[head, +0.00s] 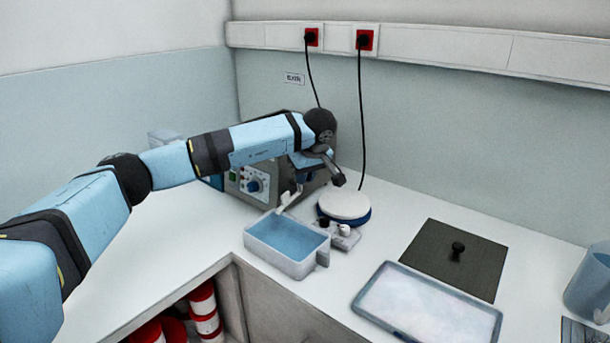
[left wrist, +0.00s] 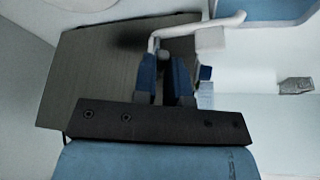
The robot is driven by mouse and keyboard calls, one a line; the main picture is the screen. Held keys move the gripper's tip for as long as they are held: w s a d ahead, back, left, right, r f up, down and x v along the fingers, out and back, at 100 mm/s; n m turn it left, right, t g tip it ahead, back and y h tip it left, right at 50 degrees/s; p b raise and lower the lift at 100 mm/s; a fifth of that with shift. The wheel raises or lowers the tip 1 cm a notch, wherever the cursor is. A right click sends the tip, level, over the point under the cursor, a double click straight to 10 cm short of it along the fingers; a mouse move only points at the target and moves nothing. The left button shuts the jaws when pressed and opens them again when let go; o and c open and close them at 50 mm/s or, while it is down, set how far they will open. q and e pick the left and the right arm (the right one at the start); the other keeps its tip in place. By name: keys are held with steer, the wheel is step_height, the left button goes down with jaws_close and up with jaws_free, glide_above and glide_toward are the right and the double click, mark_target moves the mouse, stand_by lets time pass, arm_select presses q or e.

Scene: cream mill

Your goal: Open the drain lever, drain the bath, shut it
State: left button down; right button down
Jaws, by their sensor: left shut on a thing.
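The bath is a grey machine (head: 262,190) with a knob panel, at the back of the counter. A pale bent bar (head: 289,197) at its front reaches toward a tray of blue liquid (head: 252,242). In the left wrist view a white bent rod (left wrist: 200,28), which looks like the drain lever, runs to my fingertips. My left gripper (head: 298,183) is at the machine's front; its blue fingers also show in the wrist view (left wrist: 165,58). It is shut on the rod's end, with the contact partly hidden. My right gripper is not in view.
A white round-topped device (head: 344,205) stands right of the tray. A dark plate with a knob (head: 440,265), a shallow pale tray (head: 430,305) and a blue jug (head: 590,285) are farther right. Red-and-white containers (head: 203,310) stand below.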

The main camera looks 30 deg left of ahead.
arm_select(q)
steer(key=shift+s+a+m+t+h+p, duration=0.35)
steer(key=shift+s+a+m+p, duration=0.05)
steer(key=shift+m, duration=0.85)
steer(key=shift+s+a+m+t+h+p, duration=0.3)
steer(key=shift+s+a+m+t+p, duration=0.1)
steer(key=shift+m, duration=0.8)
steer(key=shift+s+a+m+t+h+p, duration=0.35)
steer(key=shift+a+m, duration=0.05)
steer(key=shift+m, duration=0.85)
steer(key=c, duration=1.2)
jaws_free()
steer(key=shift+o, duration=0.2)
steer(key=v, duration=1.4)
steer(key=shift+w+a, duration=0.1)
